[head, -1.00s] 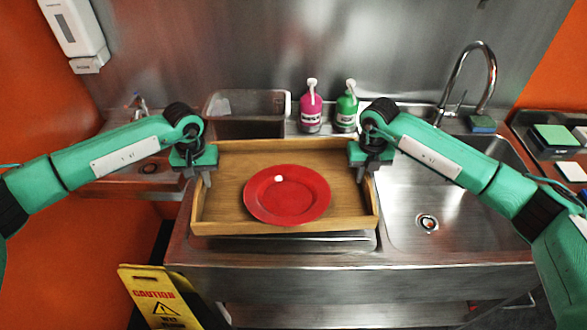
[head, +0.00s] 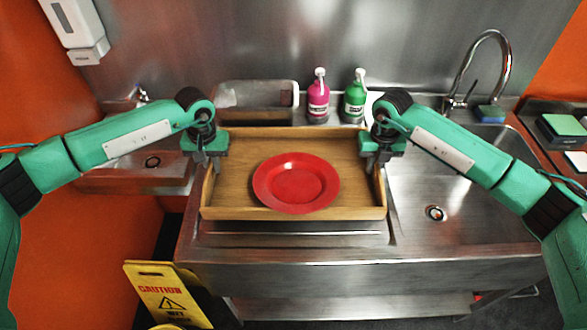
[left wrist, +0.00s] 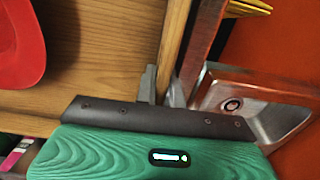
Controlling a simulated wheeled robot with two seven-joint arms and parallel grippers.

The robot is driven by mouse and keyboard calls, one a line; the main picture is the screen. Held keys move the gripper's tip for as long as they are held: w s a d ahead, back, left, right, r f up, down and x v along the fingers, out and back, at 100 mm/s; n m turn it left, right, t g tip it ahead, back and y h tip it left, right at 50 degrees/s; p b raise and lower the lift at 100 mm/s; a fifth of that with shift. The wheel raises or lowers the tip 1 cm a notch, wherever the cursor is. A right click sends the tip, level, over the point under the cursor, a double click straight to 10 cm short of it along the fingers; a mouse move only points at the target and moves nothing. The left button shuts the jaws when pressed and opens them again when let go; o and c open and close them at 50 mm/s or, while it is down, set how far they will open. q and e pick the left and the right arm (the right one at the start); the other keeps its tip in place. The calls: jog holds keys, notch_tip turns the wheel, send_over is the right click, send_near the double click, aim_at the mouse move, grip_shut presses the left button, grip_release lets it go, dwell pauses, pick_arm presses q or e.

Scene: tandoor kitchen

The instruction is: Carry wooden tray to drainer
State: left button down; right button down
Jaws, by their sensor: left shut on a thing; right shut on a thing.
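The wooden tray (head: 230,190) is held level over the steel drainer (head: 290,236) left of the sink basin. I cannot tell whether its underside touches the drainer. A red plate (head: 297,183) lies on the tray, right of its middle. My left gripper (head: 208,164) is shut on the tray's left wall. The left wrist view shows the fingers (left wrist: 162,88) on either side of the wooden wall (left wrist: 174,45), with part of the red plate (left wrist: 18,45). My right gripper (head: 376,162) is shut on the tray's right wall.
Pink (head: 318,98) and green (head: 354,98) soap bottles and a grey tub (head: 254,100) stand behind the tray. The sink basin (head: 430,185) and tap (head: 478,65) are on the right. A yellow caution sign (head: 165,290) stands at the front left.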

aim_at(215, 175)
pick_arm(q)
jog(key=shift+f, duration=0.15)
